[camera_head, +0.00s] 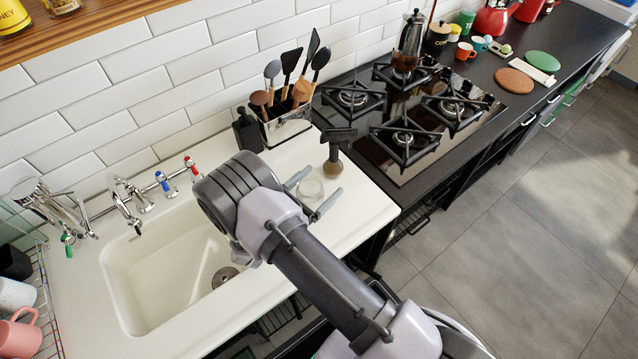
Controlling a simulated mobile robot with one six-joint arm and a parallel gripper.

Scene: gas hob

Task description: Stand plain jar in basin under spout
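The plain jar (311,190) is a small clear glass vessel on the white counter right of the sink. My gripper (326,190) is there with its fingers apart, one on each side of the jar. A slight gap seems to show around the glass, but contact is hard to judge. The white basin (165,270) is to the left, with a drain (226,276) partly behind my arm. The chrome spout (128,215) reaches over the basin's back left edge. Blue (164,184) and red (192,167) tap handles stand to its right.
A utensil holder (285,125) is at the wall. The gas hob (420,120) lies right. A rack with mugs (20,335) is far left. The basin looks empty.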

